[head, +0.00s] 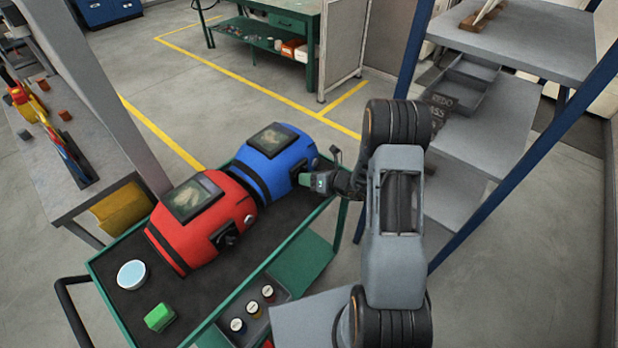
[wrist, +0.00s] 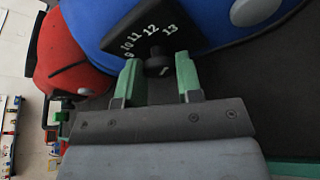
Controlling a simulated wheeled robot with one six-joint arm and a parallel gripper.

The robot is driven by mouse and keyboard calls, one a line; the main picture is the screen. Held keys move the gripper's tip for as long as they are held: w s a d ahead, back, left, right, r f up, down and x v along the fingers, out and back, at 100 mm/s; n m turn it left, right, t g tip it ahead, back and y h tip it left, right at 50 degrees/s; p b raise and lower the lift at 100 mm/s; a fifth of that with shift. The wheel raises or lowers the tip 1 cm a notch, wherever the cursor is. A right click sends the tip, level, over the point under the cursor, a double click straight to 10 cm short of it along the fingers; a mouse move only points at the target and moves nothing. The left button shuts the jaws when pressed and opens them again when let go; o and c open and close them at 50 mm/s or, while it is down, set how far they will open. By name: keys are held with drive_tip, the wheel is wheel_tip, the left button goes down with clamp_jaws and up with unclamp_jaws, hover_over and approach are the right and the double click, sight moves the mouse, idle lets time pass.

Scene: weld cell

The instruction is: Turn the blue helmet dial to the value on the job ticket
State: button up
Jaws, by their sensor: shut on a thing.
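The blue helmet (head: 283,163) lies on the dark top of a green cart, with its dial on the side facing my arm. In the wrist view, the blue helmet (wrist: 110,18) fills the top. Its black dial plate (wrist: 185,38) carries white numbers, with 10, 11, 12 and 13 readable. My gripper (wrist: 158,64) has its green fingers on both sides of the dark dial knob (wrist: 157,58), shut on it. A short white mark shows on the knob, but which number it meets is unclear. In the head view, my gripper (head: 312,181) is at the helmet's right side. No readable job ticket shows.
A red helmet (head: 197,225) sits beside the blue one. Blue-framed shelves (head: 470,150) stand close right of my arm. Open floor lies behind the cart.

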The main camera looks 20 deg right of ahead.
drive_tip(key=o, duration=0.9)
drive_tip(key=shift+o, duration=0.2)
drive_tip(key=b+v, duration=0.1)
drive_tip(key=v, duration=1.2)
drive_tip(key=shift+s+d+r, duration=0.15)
drive_tip(key=shift+s+d, duration=0.1)
drive_tip(key=shift+s, duration=0.05)
